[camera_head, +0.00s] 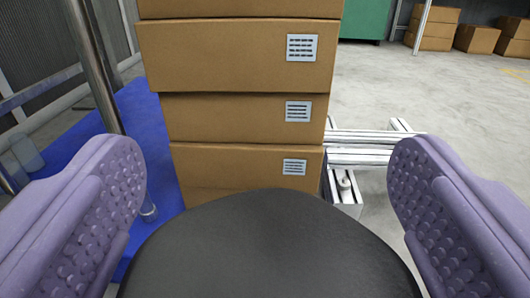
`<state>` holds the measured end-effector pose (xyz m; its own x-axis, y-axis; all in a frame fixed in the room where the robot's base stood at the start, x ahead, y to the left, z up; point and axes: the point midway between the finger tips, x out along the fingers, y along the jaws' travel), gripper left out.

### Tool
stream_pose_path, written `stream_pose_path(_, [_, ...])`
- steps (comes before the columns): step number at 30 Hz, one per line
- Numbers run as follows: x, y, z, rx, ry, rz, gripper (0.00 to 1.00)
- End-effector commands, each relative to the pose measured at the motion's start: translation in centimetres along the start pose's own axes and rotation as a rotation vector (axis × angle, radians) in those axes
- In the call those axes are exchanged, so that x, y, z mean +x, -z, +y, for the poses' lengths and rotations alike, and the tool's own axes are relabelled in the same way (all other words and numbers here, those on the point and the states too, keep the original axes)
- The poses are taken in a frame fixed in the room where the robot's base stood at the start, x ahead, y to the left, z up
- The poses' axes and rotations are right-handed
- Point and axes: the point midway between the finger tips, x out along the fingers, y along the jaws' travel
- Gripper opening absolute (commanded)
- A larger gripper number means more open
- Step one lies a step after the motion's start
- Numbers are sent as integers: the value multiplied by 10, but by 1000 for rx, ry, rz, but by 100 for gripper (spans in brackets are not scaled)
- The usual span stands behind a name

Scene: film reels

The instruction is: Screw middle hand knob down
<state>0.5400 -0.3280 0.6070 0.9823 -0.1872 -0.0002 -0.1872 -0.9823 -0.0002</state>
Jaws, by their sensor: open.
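My gripper (267,160) is open, with its two purple studded fingers far apart at the left and right of the view. I see nothing held between them. A dark, smooth, rounded surface (268,245) fills the bottom middle between the fingers; I cannot tell what it is. No hand knob can be clearly made out.
A stack of cardboard boxes (235,75) with white labels stands straight ahead. A metal post (93,65) and a blue floor area (150,125) are at left. A green container (365,18) and more boxes (433,25) stand far back. Grey floor (450,95) at right is clear.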

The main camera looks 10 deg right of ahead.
Motion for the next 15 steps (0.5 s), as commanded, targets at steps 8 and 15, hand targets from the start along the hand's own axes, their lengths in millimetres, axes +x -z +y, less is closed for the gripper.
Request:
stream_pose_path(8, [0,1,0,0,0,0,65])
stream_pose_path(15, [0,1,0,0,-3,0,43])
